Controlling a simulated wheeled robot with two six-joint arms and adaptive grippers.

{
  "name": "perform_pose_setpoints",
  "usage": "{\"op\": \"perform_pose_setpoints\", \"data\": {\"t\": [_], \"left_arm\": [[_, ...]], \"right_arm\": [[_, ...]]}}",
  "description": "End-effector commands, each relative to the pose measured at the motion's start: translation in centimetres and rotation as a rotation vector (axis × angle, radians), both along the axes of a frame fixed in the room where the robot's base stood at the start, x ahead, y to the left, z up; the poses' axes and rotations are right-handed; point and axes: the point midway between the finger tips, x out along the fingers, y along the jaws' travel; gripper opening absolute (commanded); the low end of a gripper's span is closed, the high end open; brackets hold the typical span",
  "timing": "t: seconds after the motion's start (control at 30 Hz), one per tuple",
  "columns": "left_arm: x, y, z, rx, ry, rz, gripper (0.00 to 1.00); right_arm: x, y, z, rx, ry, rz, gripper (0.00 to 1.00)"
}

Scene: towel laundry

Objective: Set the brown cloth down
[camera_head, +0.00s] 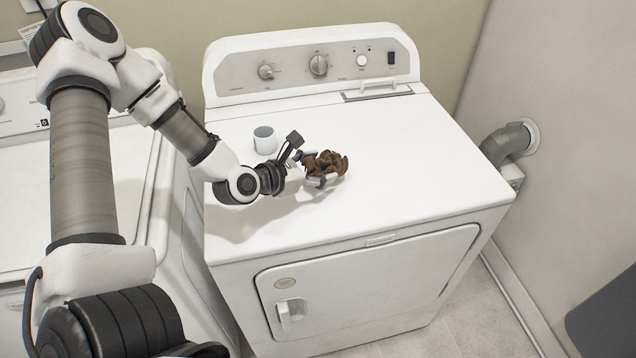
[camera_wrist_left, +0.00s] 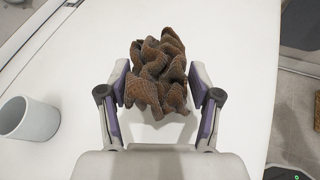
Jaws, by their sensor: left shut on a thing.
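The brown cloth (camera_head: 327,163) is a crumpled bundle above the left part of the white dryer top (camera_head: 420,150). My left gripper (camera_head: 318,168) is shut on the cloth. In the left wrist view the cloth (camera_wrist_left: 158,75) sits between the two fingers of the gripper (camera_wrist_left: 160,90), bunched up and reaching past the fingertips. A shadow lies on the dryer top below the gripper; I cannot tell whether the cloth touches the surface. My right gripper is not in view.
A white cup (camera_head: 265,140) stands on the dryer top behind my left gripper, and it also shows in the left wrist view (camera_wrist_left: 29,119). The dryer's control panel (camera_head: 315,66) rises at the back. The right part of the top is clear. A second white machine (camera_head: 30,190) stands at left.

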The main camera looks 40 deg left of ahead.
Motion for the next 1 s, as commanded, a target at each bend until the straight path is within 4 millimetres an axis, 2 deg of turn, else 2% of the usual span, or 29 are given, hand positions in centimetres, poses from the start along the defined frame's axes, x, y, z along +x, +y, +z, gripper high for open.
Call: {"op": "perform_pose_setpoints", "data": {"t": [0.2, 0.57, 0.6, 0.67, 1.0], "left_arm": [[0.0, 0.0, -3.2, 0.001, 0.005, -0.001, 0.29], [0.0, 0.0, -3.8, -0.001, 0.000, -0.001, 0.29], [0.0, 0.0, -3.7, -0.001, 0.000, -0.001, 0.71], [0.0, 0.0, -3.6, -0.001, 0.000, -0.001, 0.89], [0.0, 0.0, -3.4, 0.000, 0.001, -0.001, 0.89]], "right_arm": [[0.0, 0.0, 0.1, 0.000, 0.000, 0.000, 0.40], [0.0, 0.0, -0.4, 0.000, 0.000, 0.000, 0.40], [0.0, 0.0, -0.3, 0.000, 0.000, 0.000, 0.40], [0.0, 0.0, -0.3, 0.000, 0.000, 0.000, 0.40], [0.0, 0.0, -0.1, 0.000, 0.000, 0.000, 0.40]]}}
